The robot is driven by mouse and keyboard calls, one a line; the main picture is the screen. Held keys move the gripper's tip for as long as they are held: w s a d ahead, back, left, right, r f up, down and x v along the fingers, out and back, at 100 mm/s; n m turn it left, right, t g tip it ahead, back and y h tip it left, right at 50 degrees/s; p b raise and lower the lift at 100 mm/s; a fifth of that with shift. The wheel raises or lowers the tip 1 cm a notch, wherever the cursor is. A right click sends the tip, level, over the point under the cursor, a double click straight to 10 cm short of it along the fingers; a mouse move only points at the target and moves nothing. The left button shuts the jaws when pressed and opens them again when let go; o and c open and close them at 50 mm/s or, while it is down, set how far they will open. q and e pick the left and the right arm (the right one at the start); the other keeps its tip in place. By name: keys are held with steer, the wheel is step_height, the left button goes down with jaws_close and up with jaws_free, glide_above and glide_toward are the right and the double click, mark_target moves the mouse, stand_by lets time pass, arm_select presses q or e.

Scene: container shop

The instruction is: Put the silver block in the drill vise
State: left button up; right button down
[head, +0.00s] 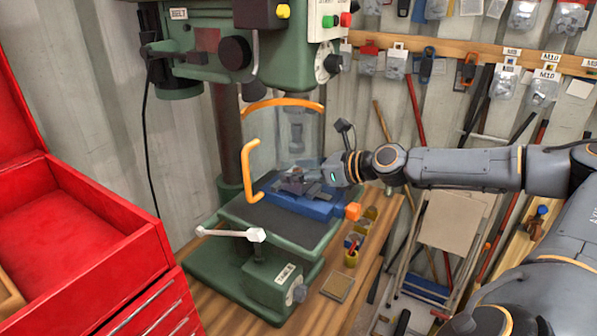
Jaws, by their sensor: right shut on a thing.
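The blue drill vise (318,208) sits on the dark table of the green drill press. My right gripper (297,181) reaches in from the right and is at the vise, over its jaws. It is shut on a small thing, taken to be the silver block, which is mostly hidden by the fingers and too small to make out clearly. I cannot tell whether the block is between the vise jaws or just above them. My left gripper is not in view.
A clear guard with an orange frame (250,172) stands close to the gripper. The press head (240,50) hangs above. A white-handled lever (230,233) is in front. A red tool chest (80,240) is at left. Small cups (352,256) and a square plate (337,287) lie right of the press.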

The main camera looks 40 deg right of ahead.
steer(key=shift+f, duration=0.1)
steer(key=shift+f, duration=0.15)
steer(key=shift+c, duration=2.2)
jaws_free()
steer(key=b+v, duration=0.3)
steer(key=shift+s+d+b, duration=0.15)
steer(key=shift+s+b, duration=0.2)
steer(key=shift+b, duration=0.05)
steer(key=b+v, duration=0.3)
steer(key=v, duration=0.4)
steer(key=shift+s+r, duration=0.15)
steer(key=shift+r, duration=0.1)
steer(key=shift+s+r, duration=0.25)
steer(key=shift+s, duration=0.2)
steer(key=shift+d, duration=0.1)
